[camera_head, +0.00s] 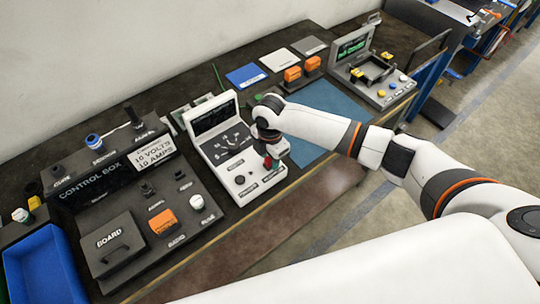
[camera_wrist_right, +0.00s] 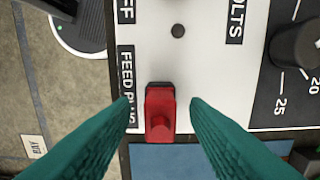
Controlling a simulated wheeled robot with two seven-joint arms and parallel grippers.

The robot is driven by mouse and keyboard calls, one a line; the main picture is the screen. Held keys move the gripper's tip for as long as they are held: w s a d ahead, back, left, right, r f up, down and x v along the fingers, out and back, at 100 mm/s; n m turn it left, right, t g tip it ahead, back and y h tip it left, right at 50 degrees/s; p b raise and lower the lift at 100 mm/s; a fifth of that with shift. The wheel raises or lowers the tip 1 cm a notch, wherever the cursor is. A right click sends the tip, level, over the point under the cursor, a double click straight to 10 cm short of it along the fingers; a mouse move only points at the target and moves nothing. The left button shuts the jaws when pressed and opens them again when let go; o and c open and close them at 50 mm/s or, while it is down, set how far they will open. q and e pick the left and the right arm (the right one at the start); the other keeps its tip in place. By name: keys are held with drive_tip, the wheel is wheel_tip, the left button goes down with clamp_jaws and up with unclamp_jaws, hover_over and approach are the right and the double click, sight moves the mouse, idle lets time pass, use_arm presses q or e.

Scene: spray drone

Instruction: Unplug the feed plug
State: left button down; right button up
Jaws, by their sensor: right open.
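The feed plug is a red block (camera_wrist_right: 160,112) seated at the edge of a white panel, beside a black "FEED PLUG" label (camera_wrist_right: 128,85) in the right wrist view. The panel belongs to the white instrument with a dark screen (camera_head: 214,117) in the head view. My right gripper (camera_wrist_right: 160,102) has two teal fingers, open, one on each side of the red plug, with a gap visible on both sides. In the head view my right gripper (camera_head: 271,157) is over the front right part of the instrument and hides most of the plug. My left gripper is out of view.
The control box (camera_head: 88,187) and a board panel with an orange block (camera_head: 163,222) stand left of the instrument. A blue bin (camera_head: 42,262) is at far left. Right are a blue mat (camera_head: 335,103), orange blocks (camera_head: 292,75) and another console (camera_head: 385,92).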

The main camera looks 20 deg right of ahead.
wheel_tip(320, 180, up, 12)
drive_tip(key=b, duration=0.2)
drive_tip(key=shift+f, duration=0.1)
idle(0.8)
